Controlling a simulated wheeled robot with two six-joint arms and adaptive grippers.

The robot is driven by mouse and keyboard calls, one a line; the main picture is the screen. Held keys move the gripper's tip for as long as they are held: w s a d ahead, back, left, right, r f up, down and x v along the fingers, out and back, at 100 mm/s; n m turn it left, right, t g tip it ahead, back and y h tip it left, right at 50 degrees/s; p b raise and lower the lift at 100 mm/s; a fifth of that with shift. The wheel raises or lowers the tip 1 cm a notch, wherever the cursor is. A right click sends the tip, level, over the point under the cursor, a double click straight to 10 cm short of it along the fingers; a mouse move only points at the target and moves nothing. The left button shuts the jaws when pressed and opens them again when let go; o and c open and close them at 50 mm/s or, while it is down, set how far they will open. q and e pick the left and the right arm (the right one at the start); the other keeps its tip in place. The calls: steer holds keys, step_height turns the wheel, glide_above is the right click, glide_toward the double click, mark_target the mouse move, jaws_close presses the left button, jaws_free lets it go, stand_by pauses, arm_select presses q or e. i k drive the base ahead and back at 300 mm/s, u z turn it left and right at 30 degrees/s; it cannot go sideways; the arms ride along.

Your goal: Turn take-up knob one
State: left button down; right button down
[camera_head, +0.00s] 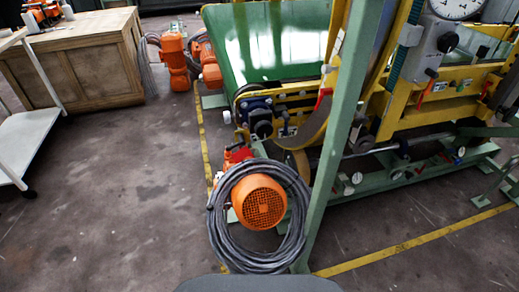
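I see several knobs on the machine, and I cannot tell which one is take-up knob one. A black knob (447,42) sits on a grey box under a round dial (458,6) at the upper right. Small pale round knobs or dials, such as one white knob (357,178), sit along the low green rail (400,172). Another pale round part (227,117) is at the left end of the yellow frame, by the green belt. Neither of my grippers is in view.
An orange motor (259,202) wrapped in grey cable stands in front of the machine. A green post (345,130) rises beside it and hides part of the frame. A wooden cabinet (80,65) and white cart (25,135) stand left. The floor (110,210) at left is clear.

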mark_target(228, 117)
steer(key=z, duration=1.9)
steer(key=k, duration=1.05)
steer(key=u, duration=1.4)
